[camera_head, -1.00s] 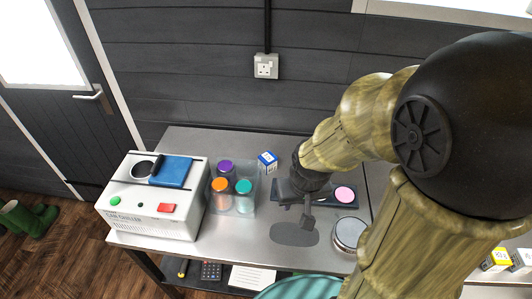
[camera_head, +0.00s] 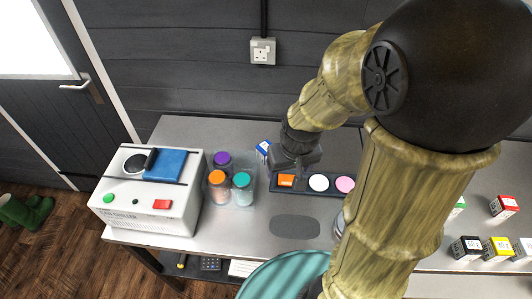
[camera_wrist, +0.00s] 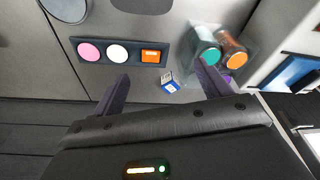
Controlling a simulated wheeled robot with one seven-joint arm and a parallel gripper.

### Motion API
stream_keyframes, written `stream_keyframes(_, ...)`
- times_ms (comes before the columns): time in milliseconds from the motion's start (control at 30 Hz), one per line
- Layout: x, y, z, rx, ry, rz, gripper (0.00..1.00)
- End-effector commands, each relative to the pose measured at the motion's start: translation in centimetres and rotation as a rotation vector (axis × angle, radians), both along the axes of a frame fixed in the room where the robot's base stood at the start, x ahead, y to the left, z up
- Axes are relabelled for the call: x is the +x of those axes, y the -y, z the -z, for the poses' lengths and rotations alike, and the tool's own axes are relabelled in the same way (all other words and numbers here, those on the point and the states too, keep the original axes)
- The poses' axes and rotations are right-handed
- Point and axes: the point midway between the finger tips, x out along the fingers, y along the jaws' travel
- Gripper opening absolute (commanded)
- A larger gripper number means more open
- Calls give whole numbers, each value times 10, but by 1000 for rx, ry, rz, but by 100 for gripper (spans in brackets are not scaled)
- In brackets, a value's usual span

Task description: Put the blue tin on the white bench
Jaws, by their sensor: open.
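The blue tin (camera_head: 263,148) is a small blue box with a white label. It stands on the grey steel table (camera_head: 232,247), just behind and right of a clear holder of jars. In the head view my gripper (camera_head: 296,166) is close to its right and partly hides it. In the wrist view the tin (camera_wrist: 170,84) shows between the two spread fingers of my open, empty gripper (camera_wrist: 161,72), nearer the right finger. I cannot see contact. A pale bench surface (camera_head: 475,222), probably the white bench, is at the right, partly hidden by my arm.
The jar holder (camera_head: 247,193) has orange, purple and teal lids. A white machine (camera_head: 150,203) stands left of it. A dark strip (camera_head: 331,194) with orange, white and pink pads lies below my gripper. Several small boxes, including a yellow one (camera_head: 497,249), stand on the pale bench.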

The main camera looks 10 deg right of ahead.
Motion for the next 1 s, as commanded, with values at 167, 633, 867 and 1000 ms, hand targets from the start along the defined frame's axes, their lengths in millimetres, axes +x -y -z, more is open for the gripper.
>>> stream_keyframes(167,64,0,4,-12,-43,-76,76)
stream_keyframes(633,222,-2,43,-41,-171,-339,76)
stream_keyframes(867,259,-6,61,-49,-207,-432,76)
stream_keyframes(1000,262,-7,62,-49,-211,-442,76)
